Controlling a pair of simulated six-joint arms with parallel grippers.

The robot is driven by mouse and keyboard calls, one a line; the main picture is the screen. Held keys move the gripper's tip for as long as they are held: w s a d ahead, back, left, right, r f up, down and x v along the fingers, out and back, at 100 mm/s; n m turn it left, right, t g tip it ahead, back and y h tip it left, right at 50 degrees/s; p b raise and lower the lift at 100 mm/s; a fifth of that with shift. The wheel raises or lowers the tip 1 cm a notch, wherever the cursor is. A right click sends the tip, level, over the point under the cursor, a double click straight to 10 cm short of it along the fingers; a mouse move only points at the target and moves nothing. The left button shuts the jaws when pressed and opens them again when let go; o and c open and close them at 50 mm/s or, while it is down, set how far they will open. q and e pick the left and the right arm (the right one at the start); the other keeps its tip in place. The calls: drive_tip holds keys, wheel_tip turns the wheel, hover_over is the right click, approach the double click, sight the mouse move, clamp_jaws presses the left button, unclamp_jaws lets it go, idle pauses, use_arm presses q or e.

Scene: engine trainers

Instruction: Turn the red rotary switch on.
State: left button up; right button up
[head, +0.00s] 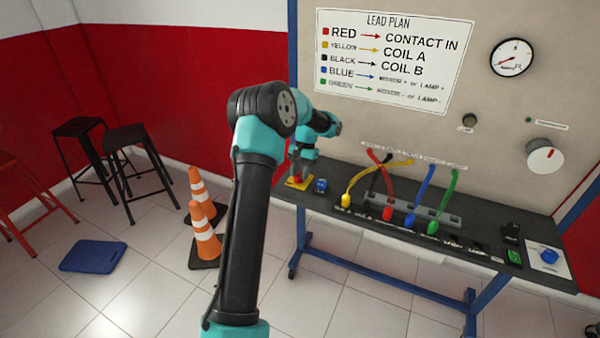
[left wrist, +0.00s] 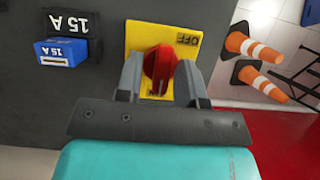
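The red rotary switch (left wrist: 159,68) sits on a yellow plate (left wrist: 133,38) with an "OFF" label at its upper right in the left wrist view. The fingers of my left gripper (left wrist: 160,82) stand on both sides of the red knob and appear closed against it. The knob stands nearly upright in that view, tilted slightly. In the head view the yellow plate (head: 297,185) is at the left end of the bench, under my left gripper (head: 299,174), which mostly hides the knob. My right gripper is not in view.
Coloured leads and plugs (head: 388,213) fill the bench middle. A white dial (head: 545,156) is on the panel. Orange cones (head: 206,236) stand on the floor.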

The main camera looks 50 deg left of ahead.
use_arm(q)
drive_tip(key=shift+s+a+f, duration=0.1)
drive_tip(key=shift+a+f, duration=0.05)
drive_tip(key=v, duration=1.7)
drive_tip(key=shift+r, duration=0.25)
